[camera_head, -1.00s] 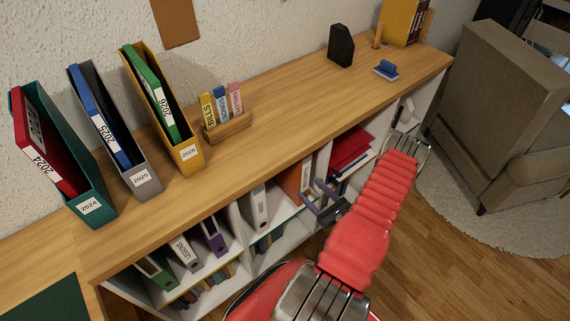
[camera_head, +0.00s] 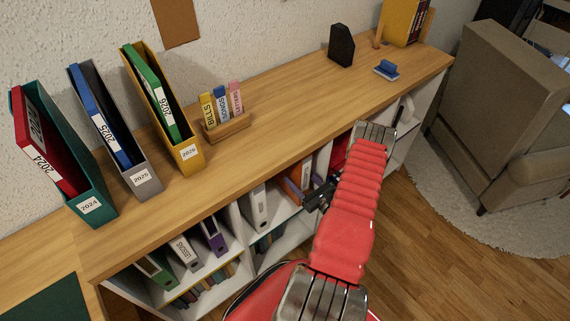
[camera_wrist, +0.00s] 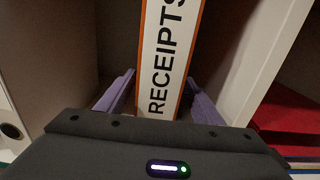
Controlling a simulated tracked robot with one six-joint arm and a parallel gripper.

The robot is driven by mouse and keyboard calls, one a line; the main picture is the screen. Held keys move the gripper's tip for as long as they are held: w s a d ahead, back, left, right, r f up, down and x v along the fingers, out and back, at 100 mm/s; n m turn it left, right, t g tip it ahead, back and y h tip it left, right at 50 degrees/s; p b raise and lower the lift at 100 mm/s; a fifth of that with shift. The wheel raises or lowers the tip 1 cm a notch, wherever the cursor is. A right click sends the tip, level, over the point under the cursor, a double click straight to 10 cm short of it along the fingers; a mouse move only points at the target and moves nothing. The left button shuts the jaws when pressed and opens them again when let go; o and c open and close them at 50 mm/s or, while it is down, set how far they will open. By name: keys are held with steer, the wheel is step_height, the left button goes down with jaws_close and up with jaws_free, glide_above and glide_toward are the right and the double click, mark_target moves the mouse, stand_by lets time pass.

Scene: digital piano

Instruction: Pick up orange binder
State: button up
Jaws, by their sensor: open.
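The orange binder (camera_head: 296,184) stands upright in a lower shelf compartment, partly hidden by my arm in the head view. In the wrist view the orange binder (camera_wrist: 168,60) shows its white spine label reading RECEIPTS, with orange edges. My gripper (camera_wrist: 160,98) is open, with one purple finger to the left and one to the right of the spine's lower part. I cannot tell how far the fingers reach along the binder's sides. In the head view my gripper (camera_head: 314,198) is at the shelf front, with its fingers mostly hidden.
A white shelf divider (camera_wrist: 255,65) stands close on the right, with red items (camera_wrist: 290,120) beyond it. A white binder (camera_head: 259,205) is to the left. The wooden top (camera_head: 270,100) overhangs the compartments and carries several magazine files.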

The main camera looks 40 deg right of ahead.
steer(key=shift+w+d+f, duration=0.1)
steer(key=shift+w, duration=2.55)
steer(key=shift+c, duration=0.6)
jaws_close()
